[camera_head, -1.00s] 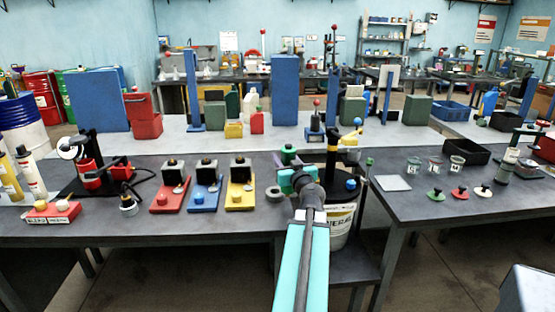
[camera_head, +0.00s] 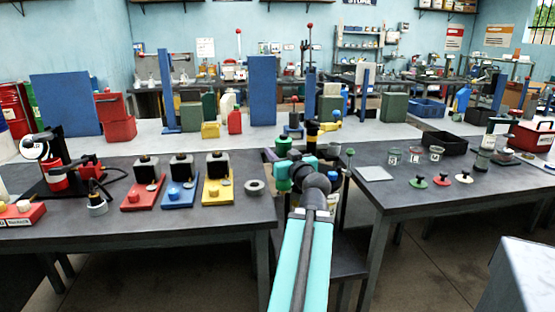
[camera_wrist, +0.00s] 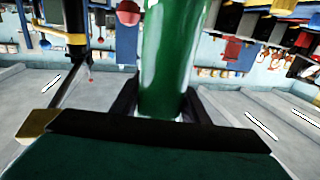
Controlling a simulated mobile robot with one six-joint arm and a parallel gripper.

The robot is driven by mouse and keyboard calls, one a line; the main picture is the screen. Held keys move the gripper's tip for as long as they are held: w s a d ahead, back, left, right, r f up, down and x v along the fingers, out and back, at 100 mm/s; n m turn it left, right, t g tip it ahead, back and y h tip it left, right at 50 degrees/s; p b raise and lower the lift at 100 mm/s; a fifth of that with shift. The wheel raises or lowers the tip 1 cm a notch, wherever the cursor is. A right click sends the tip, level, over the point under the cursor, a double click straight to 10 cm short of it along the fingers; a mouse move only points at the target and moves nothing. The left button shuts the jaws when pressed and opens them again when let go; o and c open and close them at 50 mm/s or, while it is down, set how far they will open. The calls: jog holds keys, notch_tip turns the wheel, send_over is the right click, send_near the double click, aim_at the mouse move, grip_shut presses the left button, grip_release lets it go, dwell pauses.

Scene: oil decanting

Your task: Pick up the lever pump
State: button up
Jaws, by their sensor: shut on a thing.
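The lever pump (camera_head: 312,131) stands beyond my arm in the head view, with a black top, a yellow band and a yellow spout with a blue tip. My gripper (camera_head: 296,170) is at its green grip. In the wrist view, the green cylinder (camera_wrist: 175,60) sits between the two dark fingers of my gripper (camera_wrist: 160,108), which are shut on it. A black post with a yellow band (camera_wrist: 76,38) shows to its left. My arm hides the pump's lower part, so I cannot tell whether it is clear of the pail beneath.
The left bench holds red (camera_head: 142,192), blue (camera_head: 179,190) and yellow (camera_head: 217,187) blocks and a grey ring (camera_head: 255,187). The right bench (camera_head: 405,200) has a flat grey plate (camera_head: 374,174), small cups and several coloured knobs. A tall blue panel (camera_head: 263,90) stands behind.

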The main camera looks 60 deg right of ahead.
jog(key=shift+s+a+b, duration=0.2)
jog(key=shift+s+b, duration=0.15)
jog(key=shift+b, duration=0.35)
jog(key=shift+s, duration=0.1)
dwell(0.4)
